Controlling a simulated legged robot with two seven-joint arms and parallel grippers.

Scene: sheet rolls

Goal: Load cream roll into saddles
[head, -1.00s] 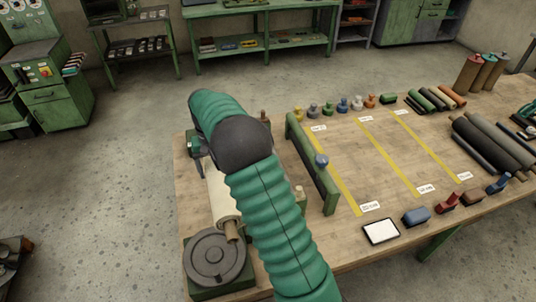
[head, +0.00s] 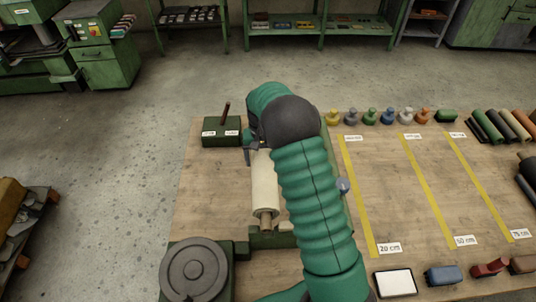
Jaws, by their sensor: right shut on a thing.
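The cream roll (head: 265,188) has a brown core end (head: 266,221) pointing toward me and lies lengthwise in the head view, left of my right forearm. My right gripper (head: 256,143) is at the roll's far end and shut on it; the jaws are partly hidden by my wrist. A low green block (head: 268,239), perhaps a saddle, is just below the roll's near end; I cannot tell if they touch. Another green block (head: 221,132) with white labels and an upright brown peg stands behind, left of the gripper. My left gripper is not in view.
A round grey disc (head: 195,268) on a green base stands at the front left. Yellow strips (head: 430,190) with distance labels, coloured knobs (head: 369,117) and a white pad (head: 395,283) lie to the right. The table's left part is bare.

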